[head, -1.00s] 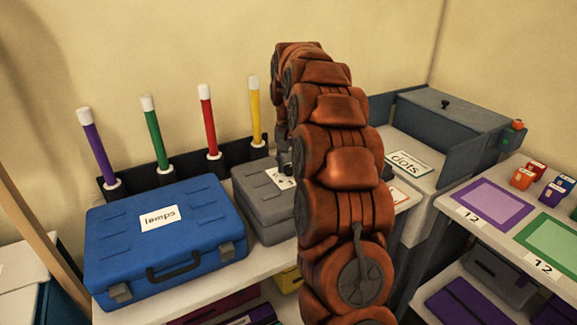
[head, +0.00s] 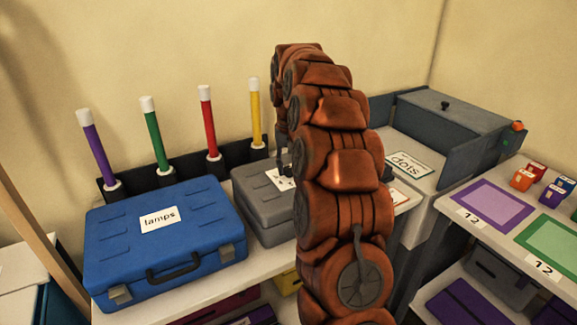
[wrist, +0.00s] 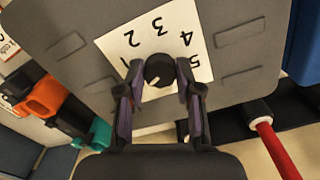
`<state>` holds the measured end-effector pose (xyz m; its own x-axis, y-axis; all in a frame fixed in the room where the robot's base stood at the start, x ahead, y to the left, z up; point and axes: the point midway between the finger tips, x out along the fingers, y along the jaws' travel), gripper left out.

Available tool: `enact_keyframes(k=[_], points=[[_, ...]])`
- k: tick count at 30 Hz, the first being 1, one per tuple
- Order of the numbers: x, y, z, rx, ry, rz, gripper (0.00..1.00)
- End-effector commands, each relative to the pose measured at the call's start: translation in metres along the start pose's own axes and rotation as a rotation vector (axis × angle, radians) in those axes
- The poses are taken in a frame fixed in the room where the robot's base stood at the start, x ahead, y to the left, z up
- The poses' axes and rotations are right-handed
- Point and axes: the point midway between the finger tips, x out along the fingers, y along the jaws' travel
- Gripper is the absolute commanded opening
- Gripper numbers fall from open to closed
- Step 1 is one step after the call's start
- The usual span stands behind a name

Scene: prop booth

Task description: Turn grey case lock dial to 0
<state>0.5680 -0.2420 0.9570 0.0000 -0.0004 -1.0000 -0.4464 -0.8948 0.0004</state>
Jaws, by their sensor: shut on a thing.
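The grey case (head: 262,213) lies flat on the shelf, partly hidden behind my arm in the head view. In the wrist view its grey lid (wrist: 85,22) fills the top. My gripper (wrist: 158,75) is shut on the dial, one finger on each side. In the head view my arm mostly hides the gripper and the dial.
A blue case (head: 130,257) labelled lamps stands left of the grey case. Purple, green, red (head: 208,122) and yellow upright tubes stand close behind. A dots sign (head: 407,165) and grey bin are to the right. A side table holds purple and green mats (head: 550,240) and small blocks.

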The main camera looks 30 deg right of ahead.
Motion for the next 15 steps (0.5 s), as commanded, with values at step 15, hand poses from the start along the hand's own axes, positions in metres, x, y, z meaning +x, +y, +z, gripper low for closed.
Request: enact_keyframes(k=[15], points=[[-0.0002, 0.0000, -0.0002, 0.001, 0.001, 0.000, 0.60]])
